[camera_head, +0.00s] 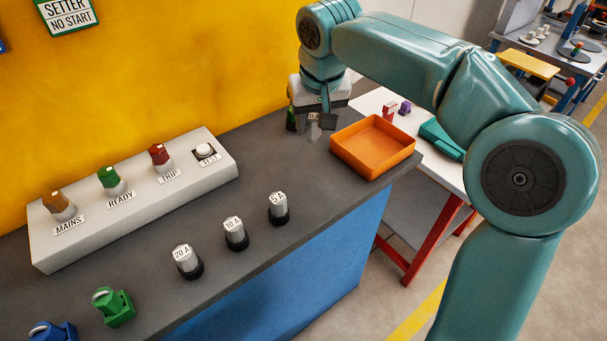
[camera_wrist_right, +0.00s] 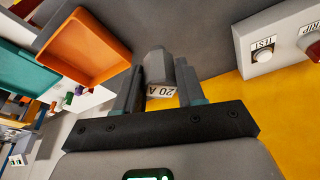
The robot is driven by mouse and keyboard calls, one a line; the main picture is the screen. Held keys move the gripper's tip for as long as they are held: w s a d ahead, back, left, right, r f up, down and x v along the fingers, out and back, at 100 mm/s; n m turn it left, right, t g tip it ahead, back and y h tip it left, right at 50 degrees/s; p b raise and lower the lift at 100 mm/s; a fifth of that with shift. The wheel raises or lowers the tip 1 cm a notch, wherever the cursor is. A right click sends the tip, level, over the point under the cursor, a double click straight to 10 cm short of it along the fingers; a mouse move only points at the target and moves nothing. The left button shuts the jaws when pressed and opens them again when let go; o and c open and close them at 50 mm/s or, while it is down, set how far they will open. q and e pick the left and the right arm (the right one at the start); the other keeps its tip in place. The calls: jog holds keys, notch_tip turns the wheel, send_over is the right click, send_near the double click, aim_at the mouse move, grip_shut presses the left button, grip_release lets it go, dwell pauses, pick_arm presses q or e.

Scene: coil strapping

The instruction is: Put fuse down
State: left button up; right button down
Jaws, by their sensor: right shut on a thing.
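My right gripper (camera_head: 313,122) is over the far right part of the dark bench, just left of the orange tray (camera_head: 372,146). It is shut on a grey fuse (camera_wrist_right: 158,68) labelled 20 A, which sits between its fingers in the wrist view. In the head view the fuse is partly hidden by the fingers. I cannot tell whether it touches the bench. Three other fuses stand upright in a row on the bench, labelled 20 A (camera_head: 187,262), 10 A (camera_head: 236,234) and 5 A (camera_head: 278,208). My left gripper is not in view.
A grey panel (camera_head: 135,205) with MAINS, READY and TRIP lamps and a TEST button (camera_head: 204,152) stands along the yellow wall. A green item (camera_head: 113,306) and a blue item (camera_head: 54,331) are at the near left. A white side table (camera_head: 385,103) is beyond the bench end.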

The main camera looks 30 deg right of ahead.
notch_tip(320, 180, down, 13)
jog(key=shift+r+b, duration=0.1)
jog(key=shift+b, duration=0.7)
jog(key=shift+f, duration=0.2)
jog(key=c, duration=0.7)
grip_release()
jog(key=shift+r, duration=0.1)
